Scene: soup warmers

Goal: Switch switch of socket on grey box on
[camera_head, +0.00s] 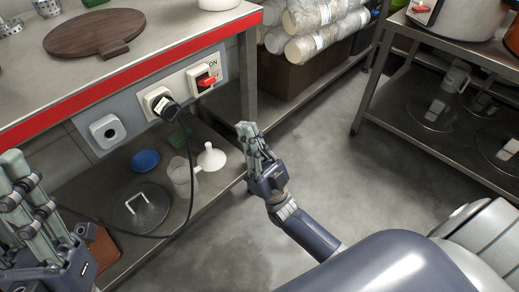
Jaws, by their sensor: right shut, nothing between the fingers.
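A grey box (135,112) is mounted on the front of the counter under its red edge. On it are a round empty socket (108,131) at the left, a socket with a black plug (163,104) in the middle, and a red switch (207,82) beside an "ON" label at the right. My right gripper (246,130) is shut and empty, below and right of the switch, apart from it.
A black cable (191,190) hangs from the plug. The lower shelf holds a lid (140,210), a blue bowl (145,160) and a white funnel (211,157). A metal rack (440,165) stands right. The floor (330,165) between is clear.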

